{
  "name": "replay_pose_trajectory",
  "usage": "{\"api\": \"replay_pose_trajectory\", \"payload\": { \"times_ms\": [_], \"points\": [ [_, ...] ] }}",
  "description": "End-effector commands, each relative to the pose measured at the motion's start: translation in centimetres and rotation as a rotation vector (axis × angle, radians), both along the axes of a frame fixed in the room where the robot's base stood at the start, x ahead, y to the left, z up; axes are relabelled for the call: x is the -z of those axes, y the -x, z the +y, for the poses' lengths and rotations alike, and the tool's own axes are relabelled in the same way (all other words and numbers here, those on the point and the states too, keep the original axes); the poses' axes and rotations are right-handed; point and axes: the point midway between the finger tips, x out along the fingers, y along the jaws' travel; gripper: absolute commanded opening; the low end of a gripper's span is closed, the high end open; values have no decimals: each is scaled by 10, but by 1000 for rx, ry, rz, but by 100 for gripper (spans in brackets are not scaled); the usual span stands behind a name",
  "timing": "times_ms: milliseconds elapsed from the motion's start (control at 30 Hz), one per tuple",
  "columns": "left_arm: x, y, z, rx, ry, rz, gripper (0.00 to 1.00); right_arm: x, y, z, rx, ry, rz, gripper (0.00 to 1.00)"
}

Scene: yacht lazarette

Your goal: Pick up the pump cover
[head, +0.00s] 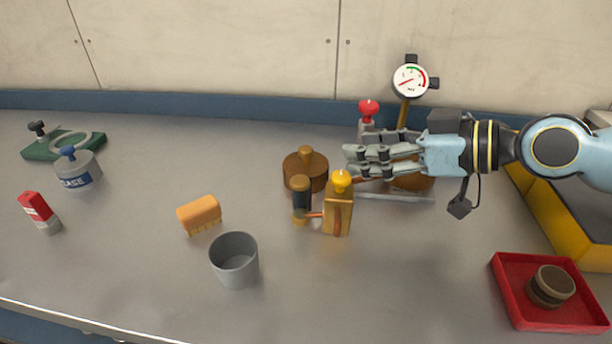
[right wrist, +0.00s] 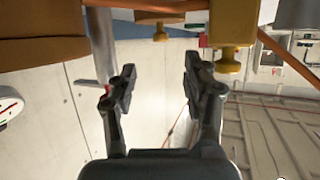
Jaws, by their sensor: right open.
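I cannot tell for certain which thing is the pump cover; a round brown lid-like piece with a knob (head: 305,171) stands mid-table in the head view. My right gripper (head: 353,161) is level, its fingers pointing left, to the right of that piece and apart from it. In the right wrist view its fingers (right wrist: 160,88) are spread with nothing between them. A brass block with a yellow knob (head: 338,208) stands just below the fingertips in the head view. The brass part also shows at the top of the right wrist view (right wrist: 232,22). My left gripper is out of view.
A pressure gauge (head: 410,81) and a red knob (head: 369,109) stand behind my right gripper. A red tray (head: 507,294) holds a round brown piece (head: 551,286). The front middle is clear.

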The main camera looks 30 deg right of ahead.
Motion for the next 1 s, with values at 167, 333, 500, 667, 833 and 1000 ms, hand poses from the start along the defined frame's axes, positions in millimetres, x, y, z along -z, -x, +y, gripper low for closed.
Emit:
{"api": "replay_pose_trajectory", "payload": {
  "times_ms": [167, 333, 500, 667, 833, 1000],
  "points": [
    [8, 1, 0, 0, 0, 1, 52, 8, -20, 12, 4, -8, -4, 49],
    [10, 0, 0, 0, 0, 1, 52, 14, -36, 21, 3, -4, -3, 49],
    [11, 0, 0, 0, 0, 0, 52, 17, -44, 26, 2, -3, -2, 49],
    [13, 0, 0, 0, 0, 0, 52, 24, -61, 36, 4, -6, -3, 49],
    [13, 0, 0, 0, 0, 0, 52, 32, -80, 47, 3, -6, -1, 49],
    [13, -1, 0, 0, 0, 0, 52, 35, -85, 50, -1, -1, -1, 49]
  ]
}}
